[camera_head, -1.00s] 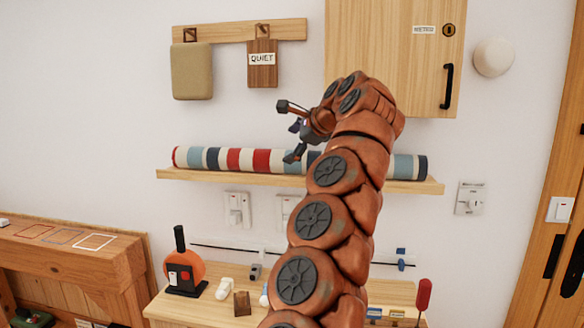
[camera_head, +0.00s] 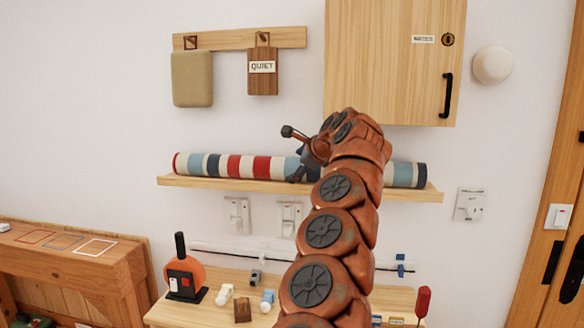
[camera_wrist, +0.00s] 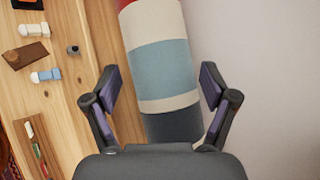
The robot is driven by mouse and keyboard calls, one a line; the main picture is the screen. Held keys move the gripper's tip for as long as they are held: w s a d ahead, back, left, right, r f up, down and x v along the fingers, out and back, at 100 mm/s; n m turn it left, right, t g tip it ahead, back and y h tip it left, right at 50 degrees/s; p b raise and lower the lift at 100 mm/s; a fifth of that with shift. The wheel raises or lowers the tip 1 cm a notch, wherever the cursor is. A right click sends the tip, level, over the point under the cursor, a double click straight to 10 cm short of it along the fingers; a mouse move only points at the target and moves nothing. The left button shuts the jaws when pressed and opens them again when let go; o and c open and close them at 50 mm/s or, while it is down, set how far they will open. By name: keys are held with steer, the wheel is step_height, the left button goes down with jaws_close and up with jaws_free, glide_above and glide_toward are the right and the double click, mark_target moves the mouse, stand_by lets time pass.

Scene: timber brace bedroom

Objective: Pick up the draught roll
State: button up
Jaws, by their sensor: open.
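The draught roll (camera_head: 232,166) is a long striped roll in red, cream, light blue and dark blue, lying along a wooden wall shelf (camera_head: 225,184). My arm hides part of its right half. My gripper (camera_head: 297,156) is at the roll, right of its middle, in the head view. In the wrist view the roll (camera_wrist: 163,70) runs up and down the picture between the two spread fingers of my gripper (camera_wrist: 157,88). The fingers are open, one on each side of the roll. I cannot tell whether they touch it.
A wooden cabinet (camera_head: 390,60) hangs above the shelf on the right. A peg rail (camera_head: 290,37) holds a beige pad (camera_head: 192,79) and a "QUIET" sign (camera_head: 262,72). Below stands a bench (camera_head: 225,311) with small items. Wall switches (camera_head: 237,215) sit under the shelf.

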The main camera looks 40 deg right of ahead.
steer(key=shift+w+d+f, duration=0.2)
steer(key=shift+w+f, duration=0.15)
steer(key=shift+w, duration=0.1)
steer(key=shift+a+f, duration=0.1)
steer(key=c, duration=1.5)
